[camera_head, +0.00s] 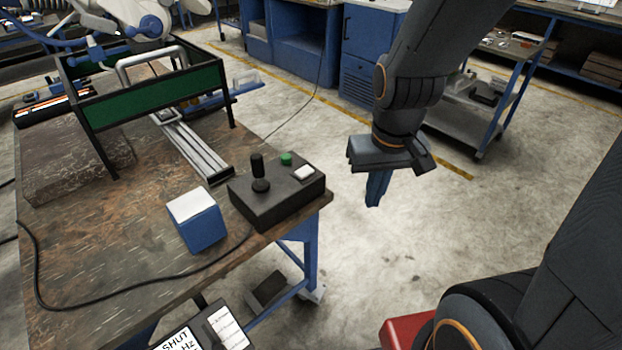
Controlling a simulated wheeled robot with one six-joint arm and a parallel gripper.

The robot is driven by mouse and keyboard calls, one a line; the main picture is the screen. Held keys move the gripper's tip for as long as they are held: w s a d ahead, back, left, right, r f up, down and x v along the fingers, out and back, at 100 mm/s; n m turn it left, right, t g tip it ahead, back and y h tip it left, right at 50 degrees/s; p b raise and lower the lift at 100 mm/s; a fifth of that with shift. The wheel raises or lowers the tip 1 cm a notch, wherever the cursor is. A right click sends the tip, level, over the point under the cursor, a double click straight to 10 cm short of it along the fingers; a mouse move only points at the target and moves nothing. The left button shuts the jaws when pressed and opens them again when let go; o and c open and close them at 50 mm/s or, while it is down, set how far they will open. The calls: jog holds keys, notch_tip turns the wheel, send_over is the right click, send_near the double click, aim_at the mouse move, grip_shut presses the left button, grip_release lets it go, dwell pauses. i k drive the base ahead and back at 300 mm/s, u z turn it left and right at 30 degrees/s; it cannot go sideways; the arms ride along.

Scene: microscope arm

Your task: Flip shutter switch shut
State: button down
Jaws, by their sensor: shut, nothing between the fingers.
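A black control box (277,197) sits at the table's right corner. I cannot tell which way the white switch is tipped. At the bottom edge, a partly cut-off device with a lit screen (178,340) reads "SHUT" and "Hz". Neither control is labelled as the shutter switch in a way I can read. My gripper (374,201) is shut and empty, its blue fingers pointing down. It is right of the control box in the picture, apart from it.
A blue and white cube (195,220) stands left of the control box. A black frame with green panels (150,103) and a metal rail (196,147) stand behind. A black cable (150,290) crosses the worn table (100,235). Open floor lies behind my gripper.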

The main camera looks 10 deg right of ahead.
aim_at(305, 171)
jog(key=k, duration=0.9)
jog(key=u, duration=0.55)
jog(key=i, duration=1.4)
jog(key=z, duration=0.65)
